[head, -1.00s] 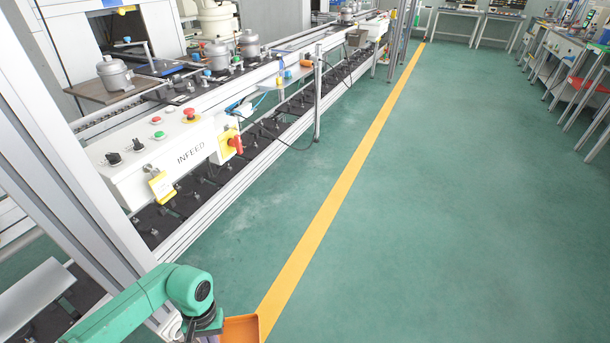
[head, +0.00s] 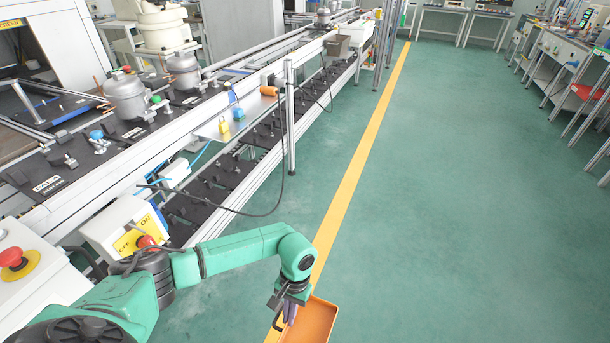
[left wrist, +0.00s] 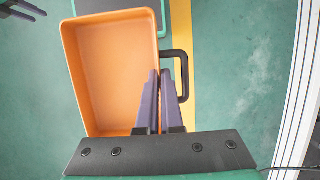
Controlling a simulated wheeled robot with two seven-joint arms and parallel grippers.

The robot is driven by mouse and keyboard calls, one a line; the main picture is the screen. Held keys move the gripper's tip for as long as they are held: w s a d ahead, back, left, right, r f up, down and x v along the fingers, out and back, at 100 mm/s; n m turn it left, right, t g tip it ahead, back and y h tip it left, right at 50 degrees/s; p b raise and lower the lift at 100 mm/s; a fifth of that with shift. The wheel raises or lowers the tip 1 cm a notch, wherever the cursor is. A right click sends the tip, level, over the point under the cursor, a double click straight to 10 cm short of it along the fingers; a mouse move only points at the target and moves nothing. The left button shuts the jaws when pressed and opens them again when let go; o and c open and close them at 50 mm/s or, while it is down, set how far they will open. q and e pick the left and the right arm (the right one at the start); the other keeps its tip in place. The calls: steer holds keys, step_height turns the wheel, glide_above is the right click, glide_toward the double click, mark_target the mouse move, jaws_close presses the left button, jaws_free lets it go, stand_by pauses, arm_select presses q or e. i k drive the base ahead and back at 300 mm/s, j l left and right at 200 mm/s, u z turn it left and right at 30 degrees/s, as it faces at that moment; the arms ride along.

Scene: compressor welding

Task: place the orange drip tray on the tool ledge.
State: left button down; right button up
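The orange drip tray (head: 312,322) is a shallow open box, held above the green floor at the bottom of the head view. In the left wrist view the empty tray (left wrist: 112,70) has a black handle (left wrist: 184,76) on its right side. My left gripper (head: 287,312) is shut on the tray's side wall beside the handle; its two purple fingers (left wrist: 159,76) straddle the wall in the left wrist view. A small grey ledge (head: 222,130), which looks like the tool ledge, juts from the conveyor, ahead and left of the tray.
The ledge carries a yellow item (head: 224,128), a blue item (head: 239,114) and an orange cylinder (head: 268,91). A grey post (head: 290,120) and a hanging black cable (head: 278,196) stand by it. Control boxes (head: 125,232) are near left. The floor right of the yellow line is clear.

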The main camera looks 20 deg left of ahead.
mark_target(254, 104)
steer(key=i, duration=0.55)
steer(key=i+u, duration=0.15)
steer(key=i, duration=0.4)
steer(key=i+l, duration=0.1)
steer(key=i, duration=0.45)
steer(key=i+l+u, duration=0.15)
steer(key=i, duration=0.45)
steer(key=i+l, duration=0.1)
steer(key=i, duration=0.45)
steer(key=u, duration=0.05)
